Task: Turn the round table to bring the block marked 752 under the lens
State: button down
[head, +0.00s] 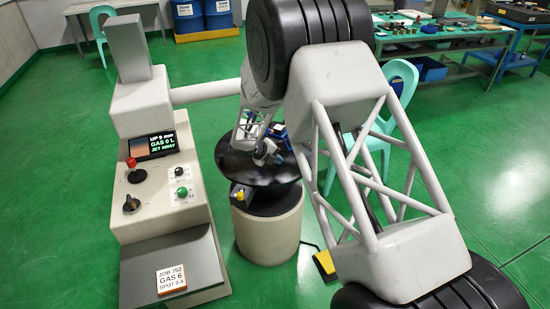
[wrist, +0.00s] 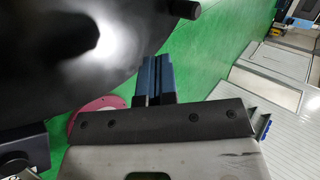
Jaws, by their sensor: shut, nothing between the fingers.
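The black round table (head: 232,160) sits on a cream pedestal, partly hidden behind my arm. In the wrist view its dark, glossy top (wrist: 50,70) fills the upper left, with a short dark peg (wrist: 185,10) at its rim. My gripper (head: 272,148) is over the table's right part in the head view. In the wrist view its blue fingers (wrist: 157,62) are shut together and empty, beside the rim and apart from the peg. I cannot make out any block marked 752 in either view. The lens is hidden or not recognisable.
A console (head: 160,220) on the left has a screen (head: 152,146) reading "UP 9 mm, GAS 6 L, JET AWAY" and a card (head: 171,279) reading "JOB 752, GAS 6, SPOT 0.4". Green floor lies around.

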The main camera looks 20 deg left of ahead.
aim_at(297, 168)
jog(key=x, duration=0.6)
jog(key=shift+w+d+f, duration=0.15)
jog(key=shift+f, duration=0.1)
jog(key=shift+w+d+f, duration=0.1)
jog(key=shift+w+d, duration=0.6)
jog(key=shift+w, duration=0.15)
jog(key=shift+w+d, duration=0.7)
jog(key=shift+w, duration=0.1)
jog(key=shift+w+d, duration=0.15)
jog(key=shift+w, duration=0.45)
jog(key=shift+s, duration=0.15)
